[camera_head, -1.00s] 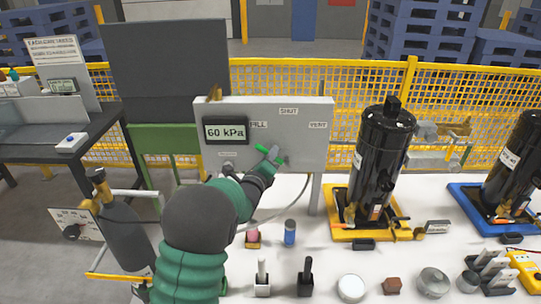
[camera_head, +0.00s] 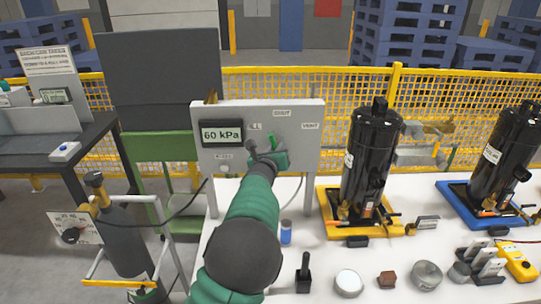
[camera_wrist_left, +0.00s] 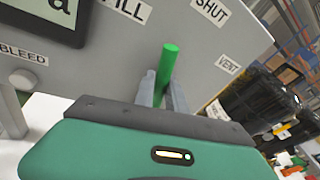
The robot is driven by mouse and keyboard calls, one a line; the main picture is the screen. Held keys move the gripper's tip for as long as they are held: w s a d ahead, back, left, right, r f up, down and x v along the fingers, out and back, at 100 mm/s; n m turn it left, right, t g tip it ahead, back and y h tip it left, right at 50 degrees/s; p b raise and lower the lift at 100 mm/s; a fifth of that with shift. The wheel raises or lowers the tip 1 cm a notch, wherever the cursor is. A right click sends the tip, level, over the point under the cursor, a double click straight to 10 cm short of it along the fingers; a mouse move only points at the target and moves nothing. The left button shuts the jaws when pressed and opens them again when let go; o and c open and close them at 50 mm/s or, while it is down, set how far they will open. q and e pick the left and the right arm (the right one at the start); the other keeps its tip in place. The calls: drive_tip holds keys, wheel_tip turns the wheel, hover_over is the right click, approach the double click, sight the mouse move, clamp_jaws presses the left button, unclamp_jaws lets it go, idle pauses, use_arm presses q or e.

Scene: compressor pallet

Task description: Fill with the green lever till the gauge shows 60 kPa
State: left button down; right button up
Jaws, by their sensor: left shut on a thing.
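The grey-white panel (camera_head: 300,165) carries a gauge (camera_head: 221,133) that reads 60 kPa. Its labels include FILL, SHUT (camera_head: 281,113), VENT (camera_head: 310,126) and BLEED. The green lever (camera_wrist_left: 169,58) stands between my left gripper's fingers in the left wrist view, its tip showing past them below the FILL and SHUT labels. My left gripper (camera_wrist_left: 165,90) is shut on the lever. In the head view the gripper partly hides the lever (camera_head: 271,139), which points roughly upward. My right gripper is not in view.
Two black compressors (camera_head: 371,165) stand on a yellow and a blue pallet at the right. A gas cylinder (camera_head: 115,230) stands at the left. A blue can (camera_head: 286,232), a black-handled tool (camera_head: 304,273) and several small parts sit on the white table. A yellow mesh fence runs behind.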

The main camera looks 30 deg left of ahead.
use_arm(q)
drive_tip(key=shift+w+d+m+g+y+b, duration=0.2)
drive_tip(key=shift+w+d+m+g, duration=0.1)
drive_tip(key=shift+d+m, duration=0.25)
drive_tip(key=shift+w+d+m+g+y+b, duration=0.1)
drive_tip(key=shift+w+d+m+g+b, duration=0.2)
drive_tip(key=shift+m, duration=0.45)
drive_tip(key=shift+s, duration=0.1)
drive_tip(key=c, duration=1.4)
unclamp_jaws()
drive_tip(key=shift+o, duration=0.2)
drive_tip(key=shift+r, duration=0.1)
